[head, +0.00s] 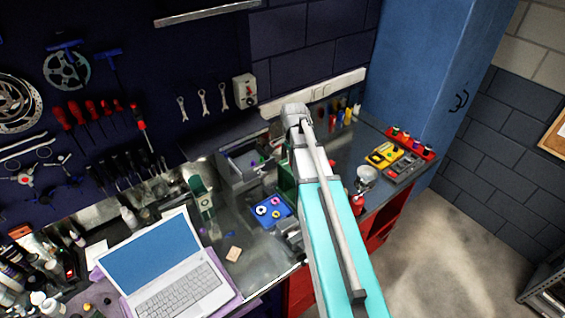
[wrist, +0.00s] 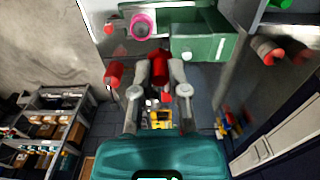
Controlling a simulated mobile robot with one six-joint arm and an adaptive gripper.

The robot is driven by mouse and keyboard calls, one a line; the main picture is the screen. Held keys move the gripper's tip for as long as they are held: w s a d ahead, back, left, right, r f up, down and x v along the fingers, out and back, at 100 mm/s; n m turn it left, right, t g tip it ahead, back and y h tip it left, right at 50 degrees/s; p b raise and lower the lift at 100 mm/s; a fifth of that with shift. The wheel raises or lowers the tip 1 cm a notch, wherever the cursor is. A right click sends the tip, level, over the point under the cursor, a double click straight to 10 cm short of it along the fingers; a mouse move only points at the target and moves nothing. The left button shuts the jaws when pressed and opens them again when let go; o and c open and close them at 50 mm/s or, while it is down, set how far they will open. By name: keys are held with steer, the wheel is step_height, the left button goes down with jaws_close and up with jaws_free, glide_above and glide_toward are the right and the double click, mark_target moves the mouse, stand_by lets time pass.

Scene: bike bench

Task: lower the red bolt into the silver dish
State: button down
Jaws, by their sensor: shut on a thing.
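My gripper (wrist: 159,66) is shut on a red piece, which I take as the red bolt (wrist: 159,71), held between the two fingertips in the wrist view. In the head view my own arm covers the gripper and the bolt. The silver dish (head: 367,176) is a small, shiny round dish on the bench, just right of my arm in the head view. I cannot clearly make out the dish in the wrist view, so the bolt's height over it cannot be told.
A red item (head: 357,204) stands close to the dish. A yellow case (head: 383,155) and a red rack (head: 412,143) lie to its right. A blue tray with rings (head: 270,211), a grey bin (head: 236,166) and an open laptop (head: 165,262) are left of my arm.

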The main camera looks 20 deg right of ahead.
steer(key=w+d+f+b, duration=0.1)
steer(key=d+f+b, duration=0.5)
steer(key=d, duration=0.6)
steer(key=w+d+f+b, duration=0.1)
steer(key=d+f+b, duration=0.5)
steer(key=d, duration=0.7)
steer(key=w+d+f+b, duration=0.2)
steer(key=d+f+b, duration=0.5)
steer(key=d, duration=0.6)
steer(key=shift+d+f, duration=0.1)
steer(key=shift+d, duration=0.05)
steer(key=shift+f+b, duration=0.8)
steer(key=shift+f, duration=0.05)
steer(key=shift+f+b, duration=1.25)
steer(key=shift+b, duration=0.05)
stand_by(1.9)
